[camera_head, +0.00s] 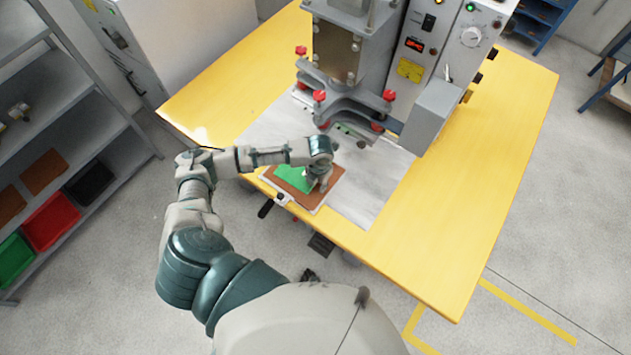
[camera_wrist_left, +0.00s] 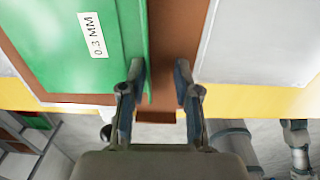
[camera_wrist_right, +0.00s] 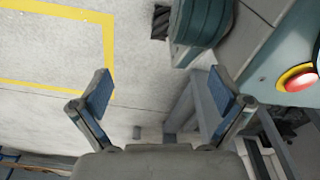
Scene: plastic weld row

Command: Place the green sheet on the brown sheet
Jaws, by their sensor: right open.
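The green sheet (camera_head: 293,178) lies over part of the brown sheet (camera_head: 308,199) near the table's front edge, below the press. In the left wrist view the green sheet (camera_wrist_left: 75,40) bears a "0.3 MM" label, and the brown sheet (camera_wrist_left: 172,50) shows beside and under it. My left gripper (camera_head: 322,184) is just over the sheets. In its wrist view the left fingers (camera_wrist_left: 159,85) stand apart, the left one by the green sheet's edge, with nothing clear between them. My right gripper (camera_wrist_right: 162,90) is open and empty above the floor, outside the head view.
The grey press (camera_head: 352,60) stands on the yellow table (camera_head: 480,190) behind the sheets. A pale mat (camera_head: 375,190) lies under it. A black-handled clamp (camera_head: 266,208) sits at the front edge. A shelf (camera_head: 75,120) with red and green trays stands left. The table's right side is clear.

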